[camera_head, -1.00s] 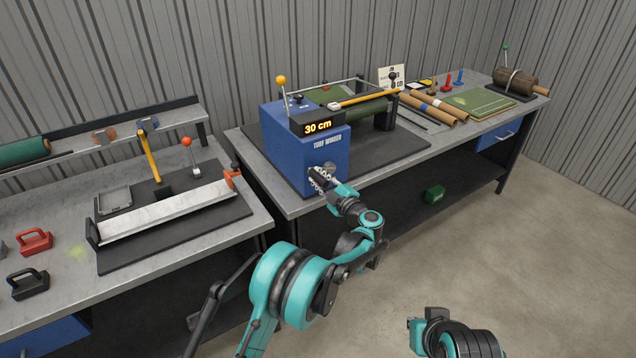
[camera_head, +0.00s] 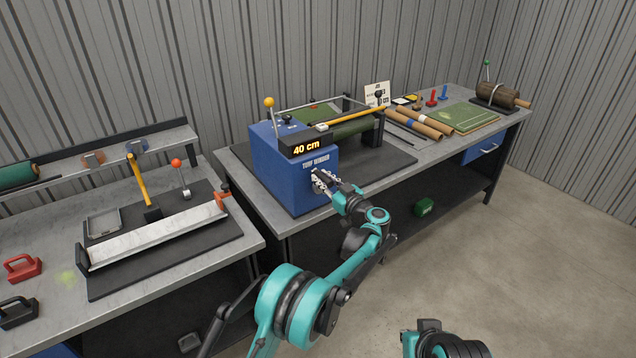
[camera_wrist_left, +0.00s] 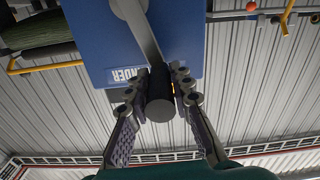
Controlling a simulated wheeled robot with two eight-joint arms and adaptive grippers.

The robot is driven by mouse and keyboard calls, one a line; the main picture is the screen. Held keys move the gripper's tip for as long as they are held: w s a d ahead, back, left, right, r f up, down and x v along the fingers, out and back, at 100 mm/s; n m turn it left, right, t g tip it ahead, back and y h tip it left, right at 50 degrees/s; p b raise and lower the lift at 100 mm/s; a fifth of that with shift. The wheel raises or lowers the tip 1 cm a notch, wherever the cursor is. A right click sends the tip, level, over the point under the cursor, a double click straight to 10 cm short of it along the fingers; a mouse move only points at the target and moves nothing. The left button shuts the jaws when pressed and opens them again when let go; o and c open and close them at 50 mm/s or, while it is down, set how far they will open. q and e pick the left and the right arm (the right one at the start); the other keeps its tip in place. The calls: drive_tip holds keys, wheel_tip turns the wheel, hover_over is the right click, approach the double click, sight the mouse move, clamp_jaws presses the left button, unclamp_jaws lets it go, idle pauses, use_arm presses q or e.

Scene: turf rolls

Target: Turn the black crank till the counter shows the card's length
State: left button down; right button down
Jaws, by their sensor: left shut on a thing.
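The blue turf winder (camera_head: 290,170) stands on the right-hand bench. Its counter (camera_head: 306,147) reads 40 cm in lit yellow digits. My left gripper (camera_head: 322,182) is at the winder's front face, shut on the black crank handle. The left wrist view shows the black handle (camera_wrist_left: 160,103) between the two fingers, with a grey crank arm (camera_wrist_left: 138,28) running from it to the blue face. The white card (camera_head: 377,94) stands behind the winder; its writing is too small and partly hidden to read. My right arm shows only at the bottom edge; its gripper is out of view.
A yellow-handled bar (camera_head: 350,118) lies across the winder's top. Cardboard tubes (camera_head: 425,122) and a green turf board (camera_head: 464,117) lie to the right. The left bench holds a long white trough (camera_head: 155,238) and a red-handled block (camera_head: 22,268).

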use_arm(q)
drive_tip(key=shift+w+d+m, duration=0.15)
drive_tip(key=shift+d+m, duration=0.1)
drive_tip(key=shift+m, duration=0.05)
drive_tip(key=shift+w+d+r, duration=0.1)
drive_tip(key=shift+w+d, duration=0.15)
drive_tip(key=shift+d, duration=0.1)
drive_tip(key=shift+d, duration=0.1)
drive_tip(key=c, duration=1.3)
unclamp_jaws()
drive_tip(key=shift+w, duration=0.15)
drive_tip(key=v, duration=1.2)
